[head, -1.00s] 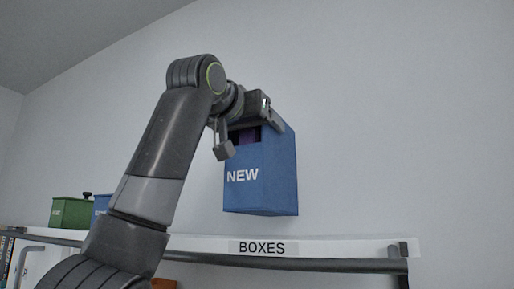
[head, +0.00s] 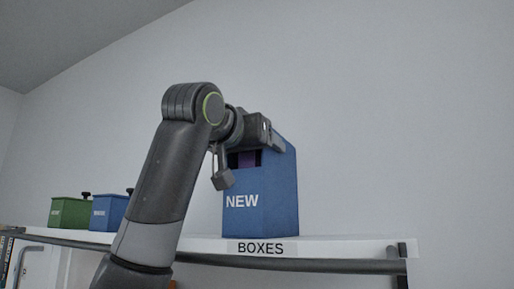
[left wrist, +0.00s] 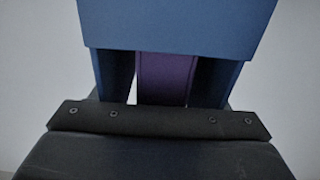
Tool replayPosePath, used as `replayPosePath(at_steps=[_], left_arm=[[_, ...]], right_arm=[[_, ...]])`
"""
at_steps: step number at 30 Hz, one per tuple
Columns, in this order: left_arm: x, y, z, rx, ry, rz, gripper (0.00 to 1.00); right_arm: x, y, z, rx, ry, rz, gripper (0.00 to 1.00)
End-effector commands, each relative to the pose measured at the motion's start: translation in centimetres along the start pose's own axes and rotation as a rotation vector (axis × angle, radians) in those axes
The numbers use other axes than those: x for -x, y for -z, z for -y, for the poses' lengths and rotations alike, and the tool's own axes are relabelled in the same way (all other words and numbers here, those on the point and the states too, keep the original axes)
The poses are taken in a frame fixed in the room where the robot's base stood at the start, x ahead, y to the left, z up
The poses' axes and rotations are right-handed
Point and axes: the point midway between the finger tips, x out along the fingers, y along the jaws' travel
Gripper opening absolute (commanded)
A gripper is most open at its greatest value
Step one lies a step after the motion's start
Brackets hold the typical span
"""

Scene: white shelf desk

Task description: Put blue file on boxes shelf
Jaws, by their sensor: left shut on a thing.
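The blue file (head: 262,203) is an upright box with "NEW" on its front, and a purple item shows in its opening. My left gripper (head: 252,150) is shut on its upper part. The file's bottom is at the level of the boxes shelf (head: 340,247), above the "BOXES" label; I cannot tell whether it touches. In the left wrist view the blue file (left wrist: 178,25) fills the top, with the purple item (left wrist: 165,78) between its walls. My right gripper is not in view.
A green box (head: 70,212) and a small blue box (head: 110,212), with dark knobs, stand on the shelf to the left. A dark rail (head: 330,265) runs along the shelf's front. The shelf right of the file is clear.

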Motion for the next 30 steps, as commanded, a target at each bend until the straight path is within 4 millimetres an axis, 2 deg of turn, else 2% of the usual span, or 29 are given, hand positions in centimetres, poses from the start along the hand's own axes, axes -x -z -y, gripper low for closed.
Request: replayPosePath(at_steps=[1, 6, 17, 23, 30], left_arm=[[0.0, -0.1, 0.0, 0.000, 0.000, 0.000, 0.71], [0.0, -0.1, 0.0, 0.000, 0.000, 0.000, 0.90], [0.0, 0.5, 0.0, 0.000, 0.000, 0.000, 0.90], [2.5, -0.2, 0.1, -0.001, 0.002, -0.005, 0.90], [7.0, -0.3, 0.0, 0.000, 0.001, -0.004, 0.90]], right_arm=[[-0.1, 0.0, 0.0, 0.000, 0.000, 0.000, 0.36], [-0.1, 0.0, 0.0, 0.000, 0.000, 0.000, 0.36], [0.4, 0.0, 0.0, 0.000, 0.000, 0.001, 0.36], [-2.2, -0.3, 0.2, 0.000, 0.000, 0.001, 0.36], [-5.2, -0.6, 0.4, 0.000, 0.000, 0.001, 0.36]])
